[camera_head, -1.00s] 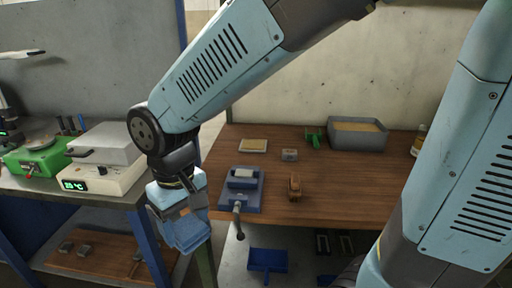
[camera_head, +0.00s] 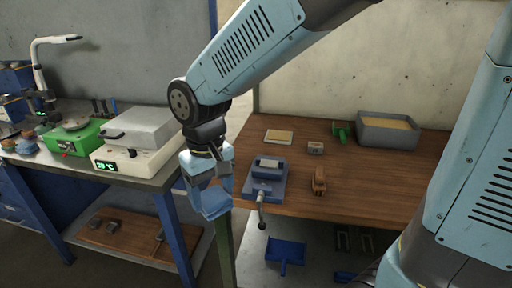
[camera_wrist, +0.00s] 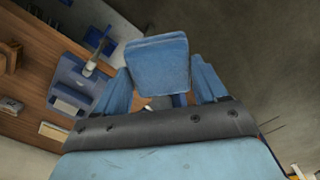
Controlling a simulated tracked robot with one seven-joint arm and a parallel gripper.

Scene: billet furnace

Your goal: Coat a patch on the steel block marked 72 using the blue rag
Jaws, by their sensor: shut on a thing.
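My gripper (camera_head: 208,188) is shut on a blue cloth-like pad, the blue rag (camera_wrist: 158,66), which shows between the two blue fingers in the wrist view. It hangs in the air in the gap between the two benches, left of the blue vise (camera_head: 266,190). A pale grey steel block (camera_head: 269,163) sits in the vise jaws. Another small grey block (camera_head: 315,148) lies on the wooden bench behind and right of the vise. I cannot read a 72 on either block.
The wooden bench (camera_head: 360,190) also holds a sand-filled grey tray (camera_head: 388,136), a tan pad (camera_head: 278,136), a green object (camera_head: 341,131) and a brown brush-like object (camera_head: 319,181). The left bench carries a hot plate box (camera_head: 140,143) and a green device (camera_head: 72,137).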

